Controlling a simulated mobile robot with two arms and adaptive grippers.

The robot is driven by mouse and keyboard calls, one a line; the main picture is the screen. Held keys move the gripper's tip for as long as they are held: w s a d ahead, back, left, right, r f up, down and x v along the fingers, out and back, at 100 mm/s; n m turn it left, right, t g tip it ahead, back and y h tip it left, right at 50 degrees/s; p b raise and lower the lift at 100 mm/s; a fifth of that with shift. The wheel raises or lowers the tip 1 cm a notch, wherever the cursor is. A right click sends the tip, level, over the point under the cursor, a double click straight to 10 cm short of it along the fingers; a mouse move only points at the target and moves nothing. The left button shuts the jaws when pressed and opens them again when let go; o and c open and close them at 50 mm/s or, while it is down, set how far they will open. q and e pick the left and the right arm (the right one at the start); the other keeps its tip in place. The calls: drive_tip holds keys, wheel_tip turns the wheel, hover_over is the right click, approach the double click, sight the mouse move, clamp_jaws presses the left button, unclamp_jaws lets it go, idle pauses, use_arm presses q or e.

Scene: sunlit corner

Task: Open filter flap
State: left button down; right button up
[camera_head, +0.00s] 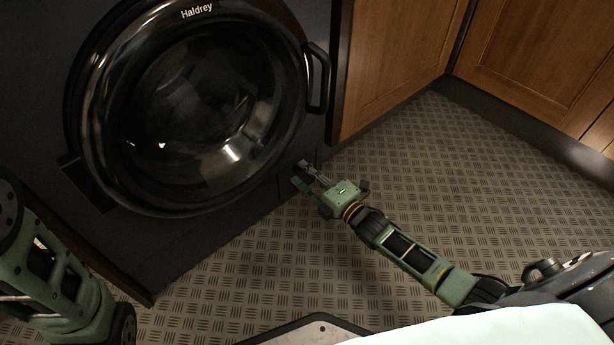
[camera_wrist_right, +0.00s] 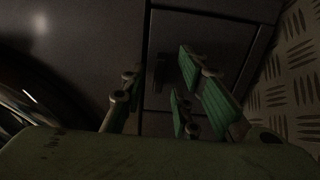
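The filter flap (camera_wrist_right: 206,27) is a dark square panel with a thin outline, low on the washing machine front (camera_head: 220,225). It fills the upper middle of the right wrist view and appears closed. A small dark feature (camera_wrist_right: 158,72) shows on its left part. My right gripper (camera_head: 298,172) is in front of the flap at the machine's lower right. In the wrist view its green-padded fingers (camera_wrist_right: 160,76) are spread apart with nothing between them. I cannot tell whether the fingertips touch the flap. My left gripper is out of view; only my left arm shows.
The machine's round black door (camera_head: 195,105) is shut, with its handle (camera_head: 318,78) on the right, above my right gripper. Wooden cabinets (camera_head: 400,60) stand to the right. The patterned metal floor (camera_head: 430,170) is clear around my right arm.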

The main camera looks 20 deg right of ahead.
drive_tip(key=shift+c, duration=0.3)
clamp_jaws()
idle(0.3)
